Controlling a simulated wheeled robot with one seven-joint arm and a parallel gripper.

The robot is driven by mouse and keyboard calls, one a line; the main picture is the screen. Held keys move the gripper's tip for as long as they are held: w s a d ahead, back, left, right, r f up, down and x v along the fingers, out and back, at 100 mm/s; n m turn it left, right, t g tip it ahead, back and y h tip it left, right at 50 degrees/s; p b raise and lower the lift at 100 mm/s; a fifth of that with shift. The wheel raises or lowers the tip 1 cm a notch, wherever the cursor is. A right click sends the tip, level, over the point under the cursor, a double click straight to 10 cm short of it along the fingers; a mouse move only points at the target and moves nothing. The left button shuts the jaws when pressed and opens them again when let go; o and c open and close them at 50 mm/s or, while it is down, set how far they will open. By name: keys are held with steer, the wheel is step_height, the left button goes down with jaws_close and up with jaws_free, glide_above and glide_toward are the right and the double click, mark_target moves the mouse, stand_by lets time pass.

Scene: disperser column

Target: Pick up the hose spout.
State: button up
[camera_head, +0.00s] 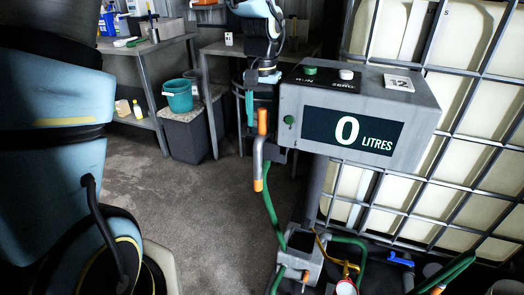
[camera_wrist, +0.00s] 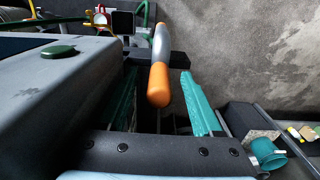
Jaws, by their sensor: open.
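The hose spout (camera_head: 257,154) is a grey bent pipe with orange ends. It stands roughly upright at the left side of the disperser box, with a green hose below it. My gripper (camera_head: 262,106) is above it, pointing down, near its upper orange end. In the wrist view, the spout (camera_wrist: 159,84) shows between the two teal fingers of my gripper (camera_wrist: 159,76). The fingers are open, with a gap on each side of the orange end. The spout's holder is partly hidden.
The disperser box (camera_head: 292,102) reads 0 litres, close beside my gripper; its green side knob (camera_wrist: 58,51) sticks out. A caged white tank (camera_head: 455,120) stands at right. A teal bucket (camera_head: 177,97) and tables are behind. The floor at left is clear.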

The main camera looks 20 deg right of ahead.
steer(key=shift+f, duration=1.3)
jaws_close()
steer(key=shift+r, duration=0.1)
